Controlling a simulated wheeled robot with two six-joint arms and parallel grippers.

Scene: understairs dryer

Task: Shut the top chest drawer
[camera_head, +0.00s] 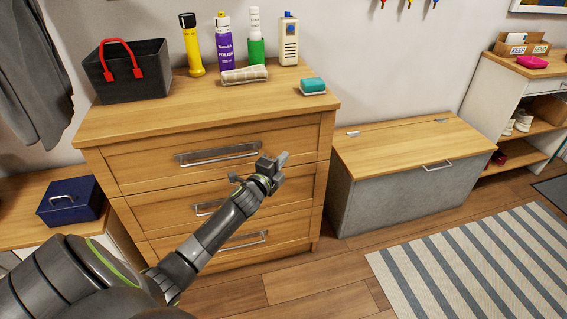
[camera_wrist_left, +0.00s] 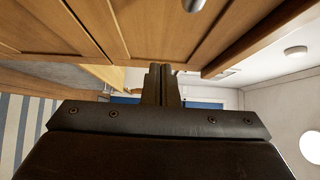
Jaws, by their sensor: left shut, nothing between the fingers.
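The wooden chest's top drawer (camera_head: 140,169) has a metal bar handle (camera_head: 217,153) and looks about flush with the chest frame; I cannot tell whether a small gap remains. My left gripper (camera_head: 281,160) is in front of the right part of that drawer, right of the handle. Its fingers are together and empty. In the left wrist view the shut fingers (camera_wrist_left: 160,82) point along the wooden front (camera_wrist_left: 150,25), and a bit of metal handle (camera_wrist_left: 194,4) shows at the top edge. I cannot tell whether the fingers touch the wood. My right gripper is out of view.
The chest top (camera_head: 190,111) holds a dark basket (camera_head: 140,82), a yellow flashlight (camera_head: 193,52), bottles, a rolled cloth (camera_head: 244,75) and a teal sponge item (camera_head: 312,86). A storage bench (camera_head: 400,196) stands to the right. A striped rug (camera_head: 470,270) lies on the floor.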

